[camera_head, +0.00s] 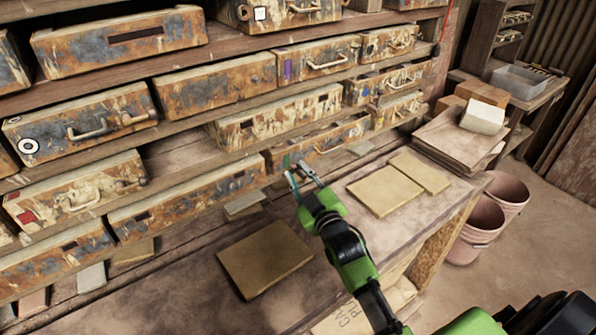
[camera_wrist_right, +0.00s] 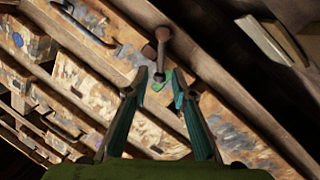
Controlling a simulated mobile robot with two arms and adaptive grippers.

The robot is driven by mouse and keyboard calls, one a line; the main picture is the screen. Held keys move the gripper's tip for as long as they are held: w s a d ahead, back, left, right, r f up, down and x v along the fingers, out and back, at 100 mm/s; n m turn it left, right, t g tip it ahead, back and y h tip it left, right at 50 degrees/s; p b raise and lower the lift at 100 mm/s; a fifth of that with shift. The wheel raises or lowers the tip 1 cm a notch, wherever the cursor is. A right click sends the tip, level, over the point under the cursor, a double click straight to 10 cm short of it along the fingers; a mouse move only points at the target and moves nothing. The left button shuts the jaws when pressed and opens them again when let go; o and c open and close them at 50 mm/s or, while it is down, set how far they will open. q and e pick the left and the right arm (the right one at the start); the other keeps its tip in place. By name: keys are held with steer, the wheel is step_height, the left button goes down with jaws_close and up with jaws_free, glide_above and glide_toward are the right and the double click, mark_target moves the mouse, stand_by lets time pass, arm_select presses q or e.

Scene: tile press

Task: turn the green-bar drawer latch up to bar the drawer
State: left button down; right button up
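My right gripper (camera_head: 296,170) reaches toward the front of a low rusty drawer (camera_head: 232,183) on the rack. In the right wrist view this gripper (camera_wrist_right: 160,84) is open, with its two teal fingers apart. The drawer latch (camera_wrist_right: 161,52) shows there as a dark rusty bar with a round head at one end and a green part at the other. The green end lies between or just beyond the fingertips; I cannot tell whether they touch it. In the head view only a small green bit (camera_head: 287,160) shows by the fingertips. My left gripper is not in view.
Rusty drawers (camera_head: 215,86) fill the rack behind the bench. Flat tan tiles (camera_head: 266,258) (camera_head: 385,191) lie on the bench around my right arm. Pink buckets (camera_head: 508,190) stand on the floor at the right. A grey tray (camera_head: 518,82) sits on the side shelf.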

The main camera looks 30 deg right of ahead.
steer(key=shift+w, duration=0.25)
jaws_close()
